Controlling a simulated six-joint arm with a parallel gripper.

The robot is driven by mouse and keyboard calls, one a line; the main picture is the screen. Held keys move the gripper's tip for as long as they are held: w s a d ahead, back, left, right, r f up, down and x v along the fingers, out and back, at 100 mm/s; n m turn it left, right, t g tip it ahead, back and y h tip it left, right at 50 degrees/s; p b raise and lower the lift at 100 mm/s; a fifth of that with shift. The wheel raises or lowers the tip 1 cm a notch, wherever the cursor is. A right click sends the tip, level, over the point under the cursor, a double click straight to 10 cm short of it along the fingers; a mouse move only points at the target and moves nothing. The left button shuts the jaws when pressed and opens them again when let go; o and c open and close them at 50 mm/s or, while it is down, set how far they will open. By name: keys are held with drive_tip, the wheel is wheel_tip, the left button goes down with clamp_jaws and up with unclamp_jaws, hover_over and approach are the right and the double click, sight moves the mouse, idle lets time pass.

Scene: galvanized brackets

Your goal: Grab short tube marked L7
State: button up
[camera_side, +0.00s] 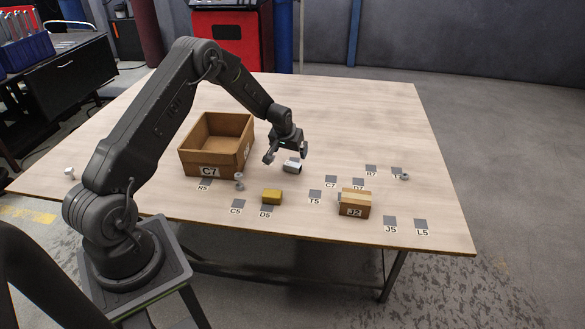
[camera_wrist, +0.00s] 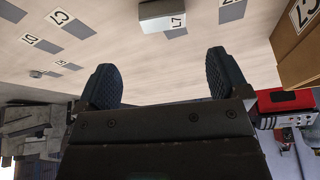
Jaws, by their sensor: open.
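The short tube (camera_side: 292,167) is a small light grey piece lying on the table just below my gripper (camera_side: 286,155) in the side view.
An open cardboard box marked C7 (camera_side: 195,166) stands left of my gripper. A yellow block (camera_side: 272,196), a small box marked J2 (camera_side: 355,207) and small metal pieces (camera_side: 239,181) (camera_side: 404,177) lie around. Grey labelled squares (camera_side: 421,224) mark the table. The far right is mostly clear.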

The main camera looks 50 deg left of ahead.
sight(293, 164)
drive_tip(key=x, duration=0.4)
drive_tip(key=shift+x, duration=2.6)
drive_tip(key=shift+s+a, duration=0.15)
drive_tip(key=shift+s, duration=0.05)
drive_tip(key=shift+c, duration=0.3)
drive_tip(key=c, duration=1)
drive_tip(key=shift+o, duration=0.2)
